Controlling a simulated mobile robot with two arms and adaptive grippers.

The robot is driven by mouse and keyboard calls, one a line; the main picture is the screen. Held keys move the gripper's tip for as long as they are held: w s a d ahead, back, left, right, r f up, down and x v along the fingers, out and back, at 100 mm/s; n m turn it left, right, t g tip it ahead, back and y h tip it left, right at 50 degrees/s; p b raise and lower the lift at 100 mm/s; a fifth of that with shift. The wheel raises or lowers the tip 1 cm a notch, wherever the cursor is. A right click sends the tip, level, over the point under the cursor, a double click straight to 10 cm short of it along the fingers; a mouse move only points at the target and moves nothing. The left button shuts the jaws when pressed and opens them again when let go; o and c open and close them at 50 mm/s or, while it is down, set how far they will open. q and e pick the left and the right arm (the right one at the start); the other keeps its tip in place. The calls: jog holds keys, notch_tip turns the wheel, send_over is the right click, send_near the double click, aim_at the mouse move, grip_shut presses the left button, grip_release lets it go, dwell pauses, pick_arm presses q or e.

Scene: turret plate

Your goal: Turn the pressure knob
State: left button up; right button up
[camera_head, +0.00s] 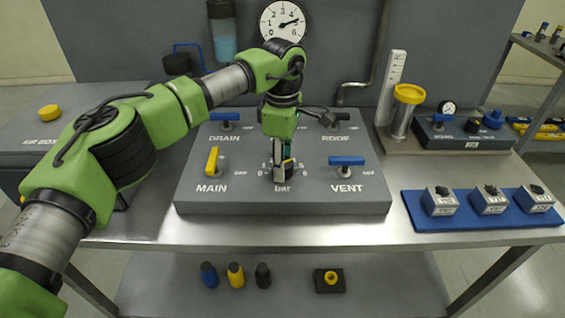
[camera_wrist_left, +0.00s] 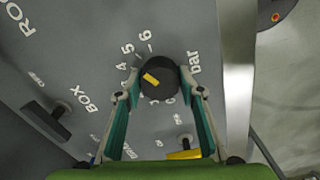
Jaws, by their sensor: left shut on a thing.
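The pressure knob (camera_wrist_left: 158,78) is a round black knob with a yellow pointer mark, set in a numbered dial marked "bar" on the grey panel (camera_head: 230,203). In the wrist view its mark points toward the upper left, near the numbers 4 and 5. My left gripper (camera_wrist_left: 158,84) is around the knob, with one finger on each side, shut on it. In the head view my left gripper (camera_head: 284,172) points straight down over the dial and hides most of the knob. My right gripper is not in view.
Around the knob stand the yellow MAIN lever (camera_head: 212,160), blue VENT lever (camera_head: 346,160), blue DRAIN lever (camera_head: 225,116) and black ROOF lever (camera_head: 340,116). A round gauge (camera_head: 283,21) hangs on the back wall. A blue mat (camera_head: 470,222) with several small boxes lies at right.

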pick_arm(q)
jog(key=o, duration=1.1)
notch_tip(320, 180, up, 12)
